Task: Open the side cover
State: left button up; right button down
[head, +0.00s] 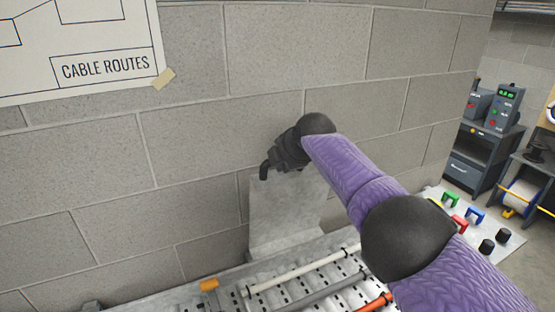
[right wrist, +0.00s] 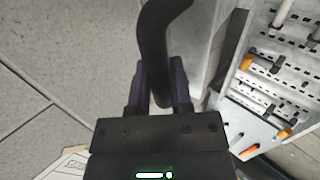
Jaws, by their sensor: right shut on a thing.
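The side cover (head: 285,218) is a plain grey metal panel, standing roughly upright in front of the block wall at the far side of the cable tray. My right gripper (head: 275,163) is at its top edge and hides part of it. In the right wrist view the gripper (right wrist: 158,75) is shut on a thick black curved handle (right wrist: 153,40). A grey panel (right wrist: 198,40) shows beside the handle there. How the handle joins the cover is hidden. My left gripper is in neither view.
The perforated metal tray (head: 235,294) holds white, grey and orange-tipped cables (head: 300,272). A block wall (head: 200,150) is close behind the cover. A light board (head: 512,240) with coloured handles and black knobs lies at right. A grey cabinet (head: 475,165) stands farther back.

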jog(key=shift+s+f, duration=0.1)
jog(key=shift+f, duration=0.05)
jog(key=c, duration=0.8)
grip_release()
jog(key=shift+o, duration=1.3)
jog(key=shift+s+d+r, duration=0.2)
jog(key=shift+d+r, duration=0.05)
jog(key=shift+r, duration=0.45)
jog(key=b+v, duration=0.3)
jog(key=v, duration=0.5)
jog(key=shift+s, duration=0.3)
